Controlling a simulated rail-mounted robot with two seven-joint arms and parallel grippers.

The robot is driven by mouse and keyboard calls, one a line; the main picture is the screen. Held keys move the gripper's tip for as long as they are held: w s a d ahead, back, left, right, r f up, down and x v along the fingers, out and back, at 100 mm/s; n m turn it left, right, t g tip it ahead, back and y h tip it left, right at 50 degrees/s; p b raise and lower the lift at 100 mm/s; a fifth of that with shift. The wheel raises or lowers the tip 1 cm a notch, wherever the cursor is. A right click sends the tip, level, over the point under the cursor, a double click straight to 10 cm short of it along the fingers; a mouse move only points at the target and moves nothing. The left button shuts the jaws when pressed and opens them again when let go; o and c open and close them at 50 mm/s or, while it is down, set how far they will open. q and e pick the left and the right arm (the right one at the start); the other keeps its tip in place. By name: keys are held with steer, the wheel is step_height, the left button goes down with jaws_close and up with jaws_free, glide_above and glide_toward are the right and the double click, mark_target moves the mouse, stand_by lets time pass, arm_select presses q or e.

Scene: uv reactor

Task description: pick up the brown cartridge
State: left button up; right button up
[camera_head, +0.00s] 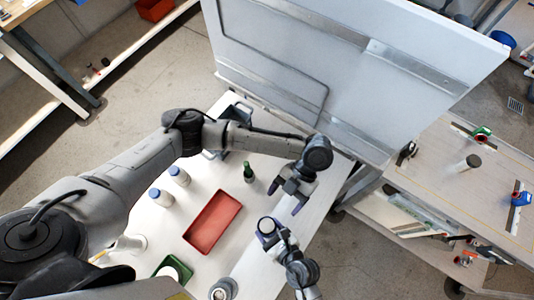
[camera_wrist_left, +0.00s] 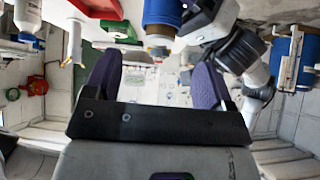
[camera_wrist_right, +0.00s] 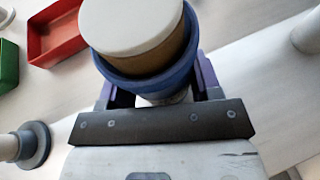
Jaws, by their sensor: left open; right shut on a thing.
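The brown cartridge (camera_wrist_right: 155,55) shows in the right wrist view as a short cylinder with a white top, a brown band and a wide blue collar. My right gripper (camera_head: 268,240) is shut on it and holds it at the table's right edge in the head view. There its pale round top (camera_head: 266,225) faces up. The blue collar also shows at the top of the left wrist view (camera_wrist_left: 163,13). My left gripper (camera_head: 287,196) is open and empty, a little above and right of the cartridge in the head view. The collar hides most of the right fingertips.
A red tray (camera_head: 189,237) lies on the white table, with a green tray (camera_head: 187,272) beyond its lower left. White bottles with blue caps (camera_head: 161,197) and a green bottle (camera_head: 249,173) stand nearby. A large pale panel (camera_head: 270,50) rises behind my left arm.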

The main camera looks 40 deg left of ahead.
arm_select(q)
steer(key=s+r+m+t, duration=0.4)
steer(key=m+t, duration=0.1)
step_height(320, 180, up, 3)
steer(key=m+t, duration=0.4)
steer(key=m, duration=0.1)
glide_above(267, 226)
steer(key=shift+h, duration=0.3)
step_height(267, 226, down, 5)
steer(key=shift+s+f, duration=0.1)
steer(key=shift+f, duration=3.1)
steer(key=shift+c, duration=0.4)
steer(key=c, duration=1.2)
